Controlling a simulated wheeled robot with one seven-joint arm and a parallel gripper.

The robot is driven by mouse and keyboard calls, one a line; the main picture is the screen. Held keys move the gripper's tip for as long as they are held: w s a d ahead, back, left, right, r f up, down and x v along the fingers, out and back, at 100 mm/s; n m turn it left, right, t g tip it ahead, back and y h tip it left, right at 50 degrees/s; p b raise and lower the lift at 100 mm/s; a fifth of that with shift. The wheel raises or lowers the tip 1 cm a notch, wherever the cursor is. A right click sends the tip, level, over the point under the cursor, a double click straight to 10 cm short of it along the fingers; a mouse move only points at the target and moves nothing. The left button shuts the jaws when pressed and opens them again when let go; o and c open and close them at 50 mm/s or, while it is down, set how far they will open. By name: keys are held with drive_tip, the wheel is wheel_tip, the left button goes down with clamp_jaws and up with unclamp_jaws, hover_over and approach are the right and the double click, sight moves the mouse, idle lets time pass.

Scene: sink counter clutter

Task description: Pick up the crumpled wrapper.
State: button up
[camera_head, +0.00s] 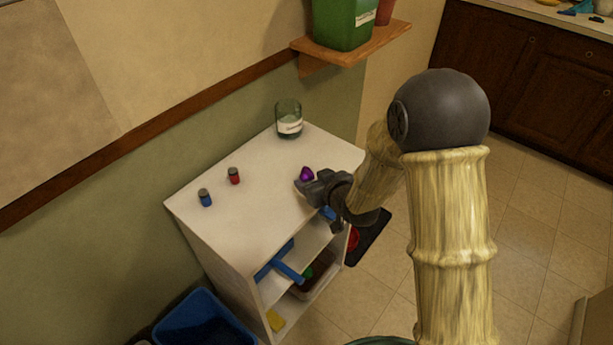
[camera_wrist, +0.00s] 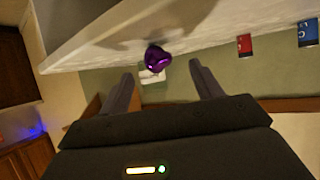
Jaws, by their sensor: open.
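The crumpled wrapper (camera_head: 306,173) is a small shiny purple lump on the white top of the small shelf unit, near its right part. In the wrist view the wrapper (camera_wrist: 157,59) appears between the two fingers, just beyond the tips, and nothing grips it. My gripper (camera_head: 302,184) is at the near side of the wrapper in the head view, low over the top, and partly overlaps it there. In the wrist view my gripper (camera_wrist: 161,71) has its fingers apart and empty. I cannot tell whether a finger touches the wrapper.
A glass jar with a white label (camera_head: 289,127) stands behind the wrapper. A small red item (camera_head: 234,176) and a small blue item (camera_head: 205,198) stand to the left. The white top (camera_head: 258,210) is clear in front. A wall shelf (camera_head: 350,47) hangs above.

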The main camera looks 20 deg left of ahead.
sight(310, 176)
drive_tip(key=x, duration=0.5)
drive_tip(key=shift+w+a, duration=0.1)
drive_tip(key=shift+w, duration=0.1)
drive_tip(key=shift+r, duration=0.1)
drive_tip(key=c, duration=1)
